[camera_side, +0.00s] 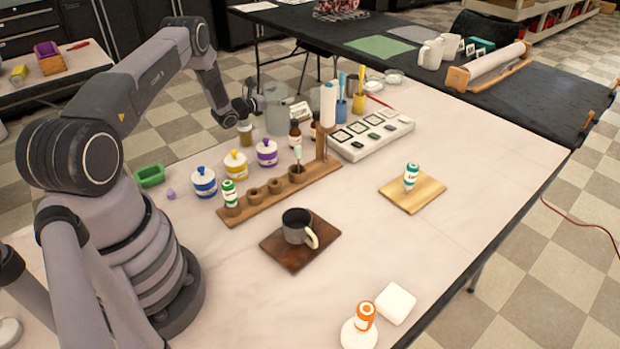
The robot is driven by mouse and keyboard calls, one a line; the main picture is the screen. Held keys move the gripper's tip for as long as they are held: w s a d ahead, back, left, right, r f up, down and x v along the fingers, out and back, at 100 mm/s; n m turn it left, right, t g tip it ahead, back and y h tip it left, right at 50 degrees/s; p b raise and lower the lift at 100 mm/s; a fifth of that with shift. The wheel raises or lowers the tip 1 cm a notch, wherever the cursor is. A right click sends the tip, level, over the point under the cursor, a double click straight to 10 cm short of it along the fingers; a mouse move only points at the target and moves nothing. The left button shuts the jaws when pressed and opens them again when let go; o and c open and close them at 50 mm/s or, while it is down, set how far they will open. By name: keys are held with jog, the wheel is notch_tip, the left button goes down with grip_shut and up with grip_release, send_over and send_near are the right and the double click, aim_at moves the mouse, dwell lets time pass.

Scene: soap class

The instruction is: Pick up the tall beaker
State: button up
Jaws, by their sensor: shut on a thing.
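The tall beaker (279,117) is a grey, see-through vessel at the back of the light table, left of the brown bottles. It looks upright. My gripper (259,101) is at the beaker's upper left side, shut on it. The fingers are small and dark here, so their exact hold on the wall is hard to see. I cannot tell whether the beaker's base touches the table.
An olive jar (245,133) stands close below my gripper. Brown bottles (295,133), a wooden rack (270,196) with a post, and a white sample tray (372,137) crowd the right and front. The table's right side is mostly clear around a wooden board (425,194).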

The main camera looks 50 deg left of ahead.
jog(key=shift+c, duration=1.2)
jog(key=shift+r, duration=0.2)
